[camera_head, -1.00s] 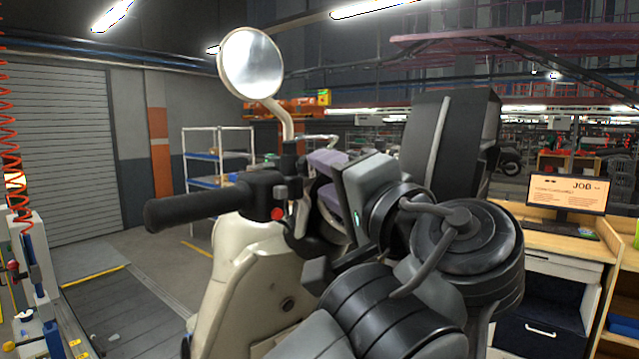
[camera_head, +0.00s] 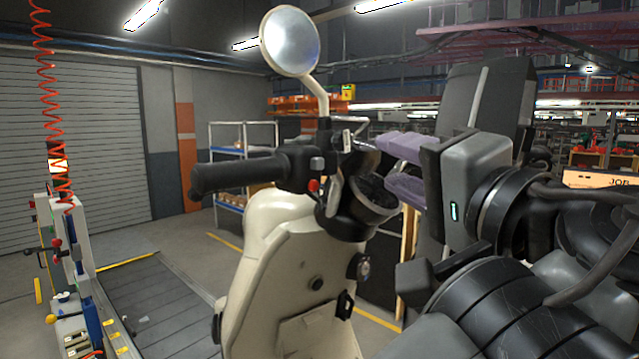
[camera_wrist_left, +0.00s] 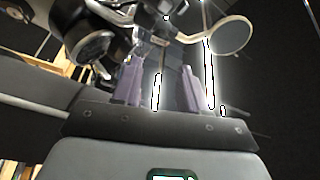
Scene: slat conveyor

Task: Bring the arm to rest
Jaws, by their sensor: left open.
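My left gripper (camera_head: 388,164) is open beside the scooter's instrument area, with two purple fingers pointing left. In the left wrist view its two fingers (camera_wrist_left: 161,88) stand apart with nothing between them. The cream scooter (camera_head: 285,270) stands upright, with a black handlebar grip (camera_head: 240,174) reaching left and a round mirror (camera_head: 290,42) above. The mirror also shows in the left wrist view (camera_wrist_left: 222,36). The fingers look close to the scooter's black round cluster (camera_head: 362,205); I cannot tell whether they touch. My right gripper does not show.
A slat conveyor (camera_head: 160,305) runs along the floor at left, beside a tool station (camera_head: 75,270) with a red coiled hose (camera_head: 48,95). A shelf rack (camera_head: 243,155) stands behind the scooter. A monitor (camera_head: 600,180) shows at far right, partly behind my arm.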

